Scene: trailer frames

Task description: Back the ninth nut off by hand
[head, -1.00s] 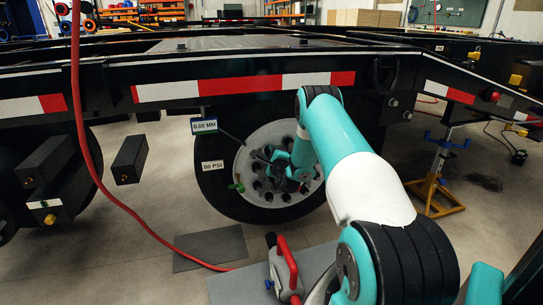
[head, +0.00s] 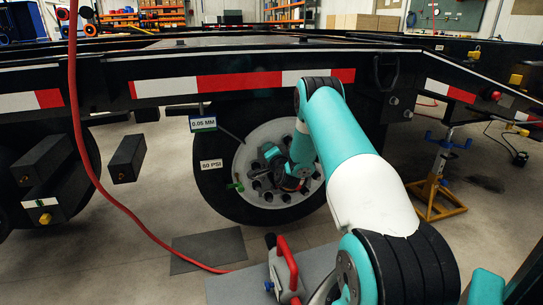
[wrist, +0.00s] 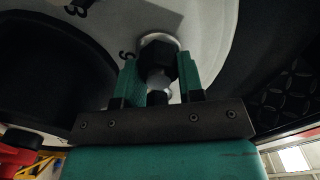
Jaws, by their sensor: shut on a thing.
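The black wheel (head: 216,186) under the trailer has a light grey rim with a ring of several dark nuts. My gripper (head: 278,165) is at this ring, and my wrist hides part of the rim. In the wrist view my gripper (wrist: 158,72) has its two teal fingers on either side of a dark hex nut (wrist: 158,52). It is shut on that nut, which sits against the pale rim (wrist: 205,30) with a bright ring behind it. A dark mark, hard to read, is on the rim left of the nut. Another mark like an 8 is at the top left.
A red hose (head: 97,190) hangs down left of the wheel and runs along the floor. A red-handled tool (head: 287,265) stands on a grey mat below. A blue and yellow jack stand (head: 436,180) is at the right.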

